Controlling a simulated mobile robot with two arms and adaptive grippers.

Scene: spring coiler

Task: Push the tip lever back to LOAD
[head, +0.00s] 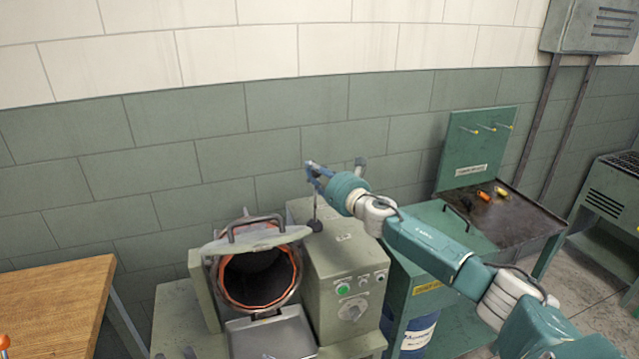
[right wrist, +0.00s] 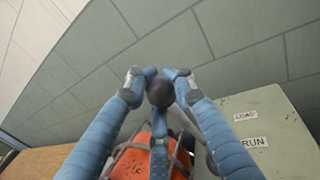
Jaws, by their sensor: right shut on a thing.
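The tip lever shows as a thin dark stem (head: 316,206) standing up from the top of the green machine cabinet (head: 335,258). Its dark round knob (right wrist: 159,93) sits between the fingertips in the right wrist view. My right gripper (head: 315,172) is above the cabinet, its blue fingers shut on the knob; they hide the knob in the head view. A LOAD label (right wrist: 245,116) and a RUN label (right wrist: 254,142) are on the pale panel to the right of the fingers. My left gripper is not in view.
Left of the cabinet is a drum (head: 262,283) with an orange rim and a raised handled lid (head: 256,238). A wooden table (head: 57,303) is at left.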

